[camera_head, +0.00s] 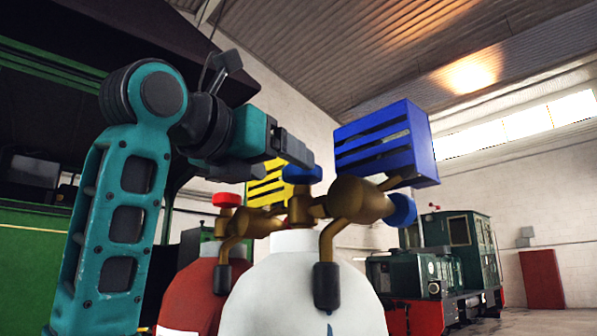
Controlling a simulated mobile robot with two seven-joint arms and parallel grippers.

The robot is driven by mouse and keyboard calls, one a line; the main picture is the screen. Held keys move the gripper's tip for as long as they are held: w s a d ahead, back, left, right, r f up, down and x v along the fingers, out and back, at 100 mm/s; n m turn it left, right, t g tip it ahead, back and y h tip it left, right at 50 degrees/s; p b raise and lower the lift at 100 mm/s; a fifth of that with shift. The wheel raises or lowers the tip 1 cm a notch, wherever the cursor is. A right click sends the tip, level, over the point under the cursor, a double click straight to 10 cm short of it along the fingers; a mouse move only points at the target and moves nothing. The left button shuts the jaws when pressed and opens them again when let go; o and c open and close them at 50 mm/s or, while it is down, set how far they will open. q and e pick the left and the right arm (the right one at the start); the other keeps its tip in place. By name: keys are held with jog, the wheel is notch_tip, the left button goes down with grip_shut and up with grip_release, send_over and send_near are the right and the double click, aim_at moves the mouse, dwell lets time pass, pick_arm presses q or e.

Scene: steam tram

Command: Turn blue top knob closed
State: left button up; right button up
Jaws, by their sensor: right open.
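The blue top knob (301,174) sits on top of the brass valve (302,207) of a white gas cylinder (290,290). My right gripper (300,153) reaches from the left, with its dark fingers just above the knob and partly overlapping it. It is open; I cannot tell whether a finger touches the knob. A second blue knob (401,210) is on the right side of the brass fittings. My left gripper is not in view.
A red cylinder (190,297) with a red knob (226,199) stands to the left. A green locomotive (435,265) stands at the back right.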

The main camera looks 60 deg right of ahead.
aim_at(291, 171)
jog(key=d, duration=0.6)
jog(key=shift+s, duration=0.25)
jog(key=shift+c, duration=0.2)
jog(key=c, duration=0.7)
